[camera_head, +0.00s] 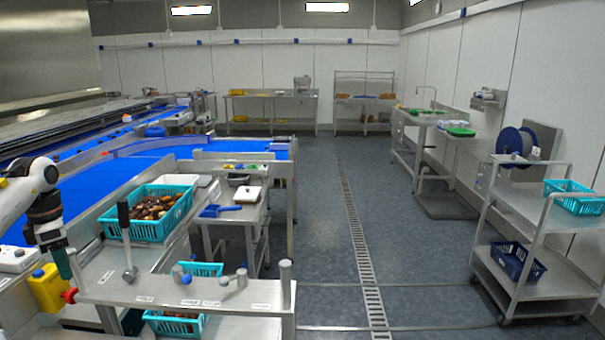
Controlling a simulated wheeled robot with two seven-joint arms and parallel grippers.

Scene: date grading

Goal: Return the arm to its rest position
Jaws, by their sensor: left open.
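My right arm and gripper are out of view.
A turquoise basket of dates (148,227) stands right of the gripper. A steel shelf (190,292) with an upright lever (126,240) lies in front. Blue conveyor belts (95,192) run behind. The floor (410,250) at the centre right is clear; a steel cart (535,215) stands right.

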